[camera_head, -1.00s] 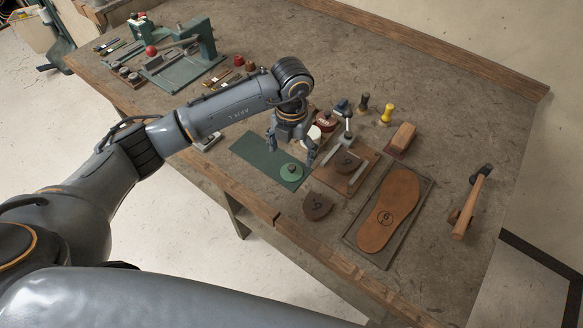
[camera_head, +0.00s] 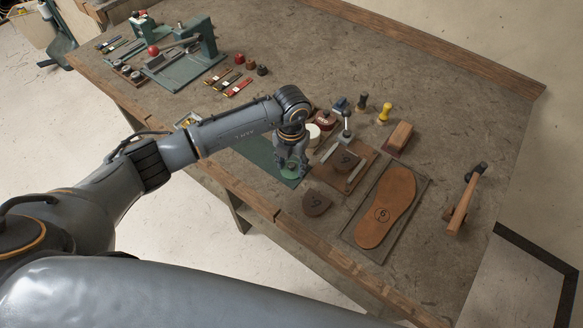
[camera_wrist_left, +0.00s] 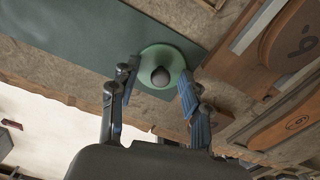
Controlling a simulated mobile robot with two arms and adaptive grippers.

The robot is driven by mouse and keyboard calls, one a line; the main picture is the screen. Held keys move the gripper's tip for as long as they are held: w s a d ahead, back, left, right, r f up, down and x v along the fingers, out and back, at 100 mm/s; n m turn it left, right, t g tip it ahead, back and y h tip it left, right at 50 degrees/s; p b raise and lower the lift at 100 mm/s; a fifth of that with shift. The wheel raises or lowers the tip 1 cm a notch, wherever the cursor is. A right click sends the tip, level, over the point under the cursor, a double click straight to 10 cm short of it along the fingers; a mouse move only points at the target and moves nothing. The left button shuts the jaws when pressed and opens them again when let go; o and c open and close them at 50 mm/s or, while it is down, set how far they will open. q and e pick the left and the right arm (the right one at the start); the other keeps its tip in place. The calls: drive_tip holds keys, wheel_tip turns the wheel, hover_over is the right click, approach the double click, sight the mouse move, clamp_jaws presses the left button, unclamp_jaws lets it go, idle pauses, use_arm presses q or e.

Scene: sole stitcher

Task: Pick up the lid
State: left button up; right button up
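The lid is a round, pale green disc with a dark knob. In the left wrist view the lid (camera_wrist_left: 160,55) lies flat on the dark green mat (camera_wrist_left: 75,35), near its edge. In the head view the lid (camera_head: 292,169) is partly hidden by my left gripper (camera_head: 291,168), which points down over it. In the left wrist view my left gripper (camera_wrist_left: 157,82) is open, with a finger on either side of the knob. I cannot tell whether the fingers touch the lid. My right gripper is not in view.
Right of the lid are a brown heel piece (camera_head: 316,203), a wooden board with a clamp (camera_head: 346,160) and a tray with a sole (camera_head: 384,208). A white round item (camera_head: 313,135) and a red jar (camera_head: 325,119) stand close behind the gripper. A hammer (camera_head: 463,200) lies farther right.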

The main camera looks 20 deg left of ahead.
use_arm(q)
drive_tip(key=shift+s+f, duration=0.1)
drive_tip(key=shift+s, duration=0.05)
drive_tip(key=c, duration=0.6)
drive_tip(key=shift+c, duration=0.2)
